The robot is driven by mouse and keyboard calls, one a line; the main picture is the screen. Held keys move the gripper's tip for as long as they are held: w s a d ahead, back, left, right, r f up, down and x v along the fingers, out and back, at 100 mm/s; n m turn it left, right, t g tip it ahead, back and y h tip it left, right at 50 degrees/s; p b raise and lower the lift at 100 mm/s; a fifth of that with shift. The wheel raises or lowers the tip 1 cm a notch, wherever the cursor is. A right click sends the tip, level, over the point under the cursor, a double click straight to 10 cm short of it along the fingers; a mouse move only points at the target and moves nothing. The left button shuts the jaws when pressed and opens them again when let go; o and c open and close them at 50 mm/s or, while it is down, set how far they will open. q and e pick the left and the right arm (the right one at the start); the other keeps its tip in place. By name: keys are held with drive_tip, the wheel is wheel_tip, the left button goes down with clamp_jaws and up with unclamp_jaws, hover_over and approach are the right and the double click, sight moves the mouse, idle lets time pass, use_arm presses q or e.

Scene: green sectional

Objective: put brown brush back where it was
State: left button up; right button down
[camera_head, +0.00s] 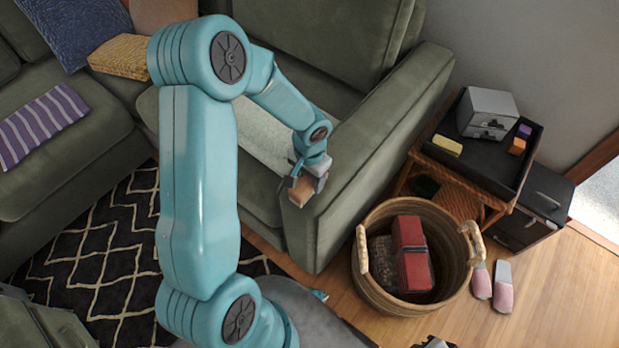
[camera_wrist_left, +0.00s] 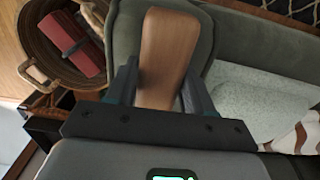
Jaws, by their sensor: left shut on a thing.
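My left gripper (camera_head: 308,180) is shut on the brown brush (camera_head: 300,190) and holds it by the green sofa's (camera_head: 382,130) right armrest. In the left wrist view the brush's flat wooden face (camera_wrist_left: 168,50) stands between the two fingers (camera_wrist_left: 160,88). Its bristles are not visible. The armrest lies behind the brush in that view. Where the brush was before cannot be told from these frames.
A wicker basket (camera_head: 366,278) holds a red box (camera_head: 412,255). A side table with a black tray (camera_head: 478,180) carries a grey box (camera_head: 488,112), a yellow block (camera_head: 447,145) and an orange block (camera_head: 516,146). Pink slippers (camera_head: 502,290) lie on the floor.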

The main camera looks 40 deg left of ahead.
use_arm(q)
drive_tip(key=shift+f+b, duration=0.15)
drive_tip(key=shift+b, duration=0.15)
drive_tip(key=o, duration=1)
